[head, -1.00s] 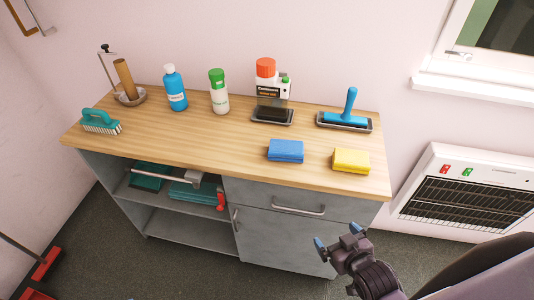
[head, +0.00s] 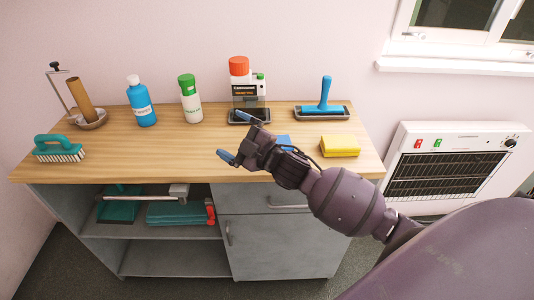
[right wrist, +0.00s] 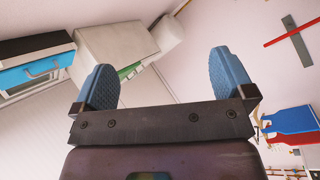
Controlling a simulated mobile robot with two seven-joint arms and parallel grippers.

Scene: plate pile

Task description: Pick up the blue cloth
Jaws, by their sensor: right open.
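The blue cloth (head: 284,142) lies folded on the wooden counter, mostly hidden behind my right gripper and forearm in the head view. Only a small part of it shows. My right gripper (head: 241,140) is open and empty in front of the counter's middle, its blue-tipped fingers pointing left. It is left of the cloth in the picture and appears apart from it. In the right wrist view the open fingers (right wrist: 162,85) have nothing between them, and the cloth does not show there. My left gripper is not in view.
Teal items (head: 175,213) lie on the shelf below.

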